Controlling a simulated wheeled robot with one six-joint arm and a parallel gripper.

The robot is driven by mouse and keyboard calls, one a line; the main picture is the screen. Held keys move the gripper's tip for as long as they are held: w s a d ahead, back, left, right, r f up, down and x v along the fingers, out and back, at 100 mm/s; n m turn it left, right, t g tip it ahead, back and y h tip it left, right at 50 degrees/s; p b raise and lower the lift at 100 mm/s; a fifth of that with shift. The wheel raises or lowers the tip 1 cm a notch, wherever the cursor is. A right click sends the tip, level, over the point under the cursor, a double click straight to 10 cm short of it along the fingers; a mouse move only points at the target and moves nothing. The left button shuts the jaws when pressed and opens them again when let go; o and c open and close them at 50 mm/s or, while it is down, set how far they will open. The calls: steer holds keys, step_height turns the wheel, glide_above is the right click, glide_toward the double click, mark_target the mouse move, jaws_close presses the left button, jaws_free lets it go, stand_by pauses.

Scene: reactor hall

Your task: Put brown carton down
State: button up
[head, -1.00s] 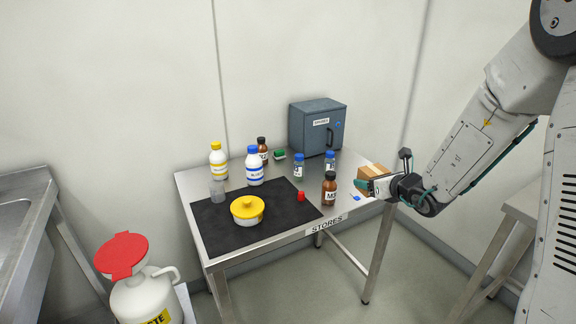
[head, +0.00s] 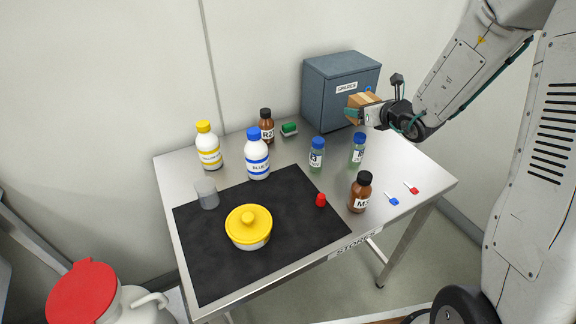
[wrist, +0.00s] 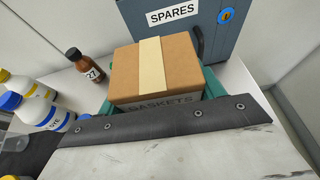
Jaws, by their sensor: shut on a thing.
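The brown carton (head: 362,101) has a pale tape strip, and in the wrist view (wrist: 158,72) its front reads GASKETS. My gripper (head: 356,112) is shut on it, with teal fingers along its sides. In the head view the carton appears in front of the grey SPARES cabinet (head: 330,92), at the right rear of the steel table (head: 425,180). It looks held above the tabletop; the exact height is hard to tell.
Brown bottles, blue-capped vials and white bottles stand on the table. A black mat (head: 200,255) bears a yellow-lidded pot (head: 248,226). A red key (head: 411,188) and a blue key (head: 392,199) lie near the right edge. The right rear tabletop is mostly clear.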

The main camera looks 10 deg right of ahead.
steer(key=s+d+f+m+h, duration=0.1)
steer(key=s+d+f, duration=0.3)
steer(key=d, duration=0.5)
steer(key=s+d+f+m+h, duration=0.1)
steer(key=s+d+f+h, duration=0.1)
steer(key=s+d, duration=0.55)
steer(key=shift+n+y, duration=0.3)
steer(key=shift+y, duration=0.4)
steer(key=s+d, duration=0.1)
steer(key=s, duration=0.1)
steer(key=s+d+f, duration=0.1)
steer(key=s+d, duration=0.1)
steer(key=s+d+f, duration=0.1)
steer(key=s, duration=0.2)
steer(key=shift+s+d+f, duration=0.1)
steer(key=shift+d, duration=0.05)
steer(key=s+a+n+y, duration=0.2)
steer(key=a, duration=0.1)
glide_above(400, 160)
steer(key=s, duration=0.1)
steer(key=shift+d+f, duration=0.1)
steer(key=shift+f, duration=0.45)
steer(key=shift+w+f, duration=0.2)
steer(key=shift+f, duration=0.7)
steer(key=shift+w+f, duration=0.2)
steer(key=shift+f, duration=0.7)
steer(key=shift+f, duration=0.15)
